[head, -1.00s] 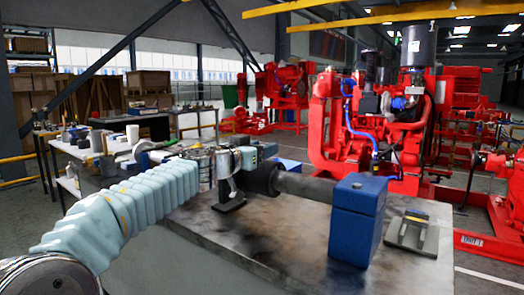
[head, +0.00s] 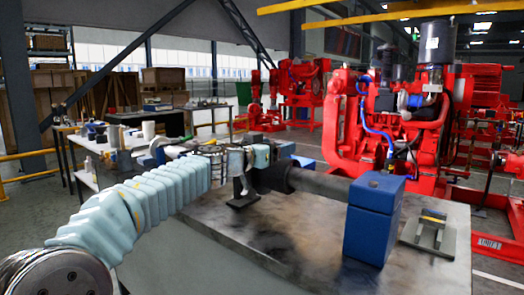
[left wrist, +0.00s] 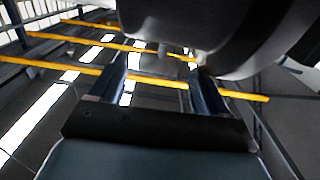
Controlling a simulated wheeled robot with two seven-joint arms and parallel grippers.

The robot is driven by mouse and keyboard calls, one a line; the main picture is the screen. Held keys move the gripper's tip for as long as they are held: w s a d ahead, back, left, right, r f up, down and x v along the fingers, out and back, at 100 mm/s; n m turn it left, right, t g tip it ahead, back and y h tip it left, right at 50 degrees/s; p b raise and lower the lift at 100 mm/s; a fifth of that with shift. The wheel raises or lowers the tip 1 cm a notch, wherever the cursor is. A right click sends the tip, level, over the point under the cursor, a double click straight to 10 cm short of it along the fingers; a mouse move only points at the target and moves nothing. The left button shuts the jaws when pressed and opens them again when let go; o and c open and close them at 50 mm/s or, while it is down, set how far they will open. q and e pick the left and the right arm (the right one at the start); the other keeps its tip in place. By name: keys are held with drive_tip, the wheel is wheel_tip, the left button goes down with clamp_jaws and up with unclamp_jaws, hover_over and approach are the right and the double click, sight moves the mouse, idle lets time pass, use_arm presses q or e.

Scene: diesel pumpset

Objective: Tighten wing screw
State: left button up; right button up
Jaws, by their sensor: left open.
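My left arm comes in from the left in the head view. My left gripper (head: 262,155) is at the back left of the workbench, by the near end of a dark shaft (head: 322,184). Its fingers are hard to make out there. In the left wrist view my left gripper (left wrist: 158,72) is open, its two fingers apart and pointing up the picture. A dark grey rounded body (left wrist: 200,32) lies beyond or above the fingertips; I cannot tell whether they touch it. I cannot pick out the wing screw in either view. My right gripper does not show.
The workbench (head: 285,240) holds a blue block (head: 374,222) at the shaft's right end and a small grey stand (head: 428,235) at the right. The front middle of the bench is clear. Red pumpsets (head: 345,140) stand behind.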

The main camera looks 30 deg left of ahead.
use_arm(q)
drive_tip(key=s+a+p, duration=0.1)
drive_tip(key=s, duration=1.2)
drive_tip(key=shift+s+a, duration=0.1)
